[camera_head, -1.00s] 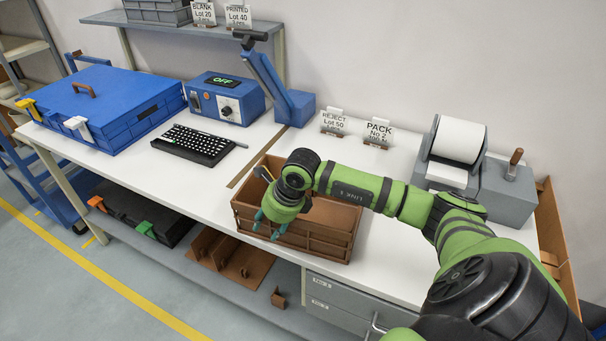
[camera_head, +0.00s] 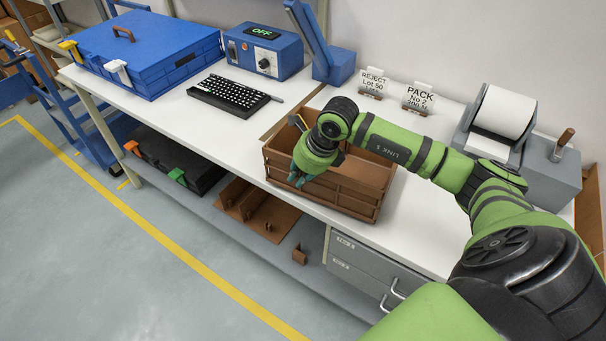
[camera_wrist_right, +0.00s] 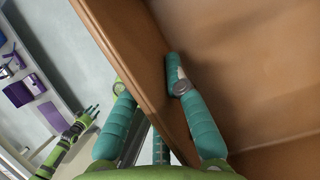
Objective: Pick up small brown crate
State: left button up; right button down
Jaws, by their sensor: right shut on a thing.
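The small brown crate (camera_head: 350,203), open-topped with slatted sides, sits at the front edge of the white workbench; I cannot tell whether it is lifted at all. My right gripper (camera_head: 300,181) is over its front wall, left of the middle, with the fingers pointing down. In the right wrist view my right gripper (camera_wrist_right: 150,88) is shut on the wall of the crate (camera_wrist_right: 235,60), one finger inside and one outside. The outer fingertip is hidden by the wall. My left gripper (camera_wrist_right: 90,115) shows small at the left of that view, its opening unclear.
On the workbench (camera_head: 190,123) are a black keyboard (camera_head: 232,95), a blue box (camera_head: 263,52), a large blue case (camera_head: 150,50) and a grey roll dispenser (camera_head: 550,175). Brown parts (camera_head: 255,210) lie on the lower shelf. The floor in front is clear.

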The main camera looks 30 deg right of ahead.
jog(key=r, duration=0.1)
jog(key=d+r+b, duration=0.1)
jog(key=shift+w+r, duration=0.1)
jog(key=shift+r, duration=0.25)
jog(key=d+r+b, duration=0.4)
jog(key=d+r, duration=0.2)
jog(key=d, duration=0.4)
jog(key=shift+d+r, duration=0.4)
jog(key=shift+a, duration=0.1)
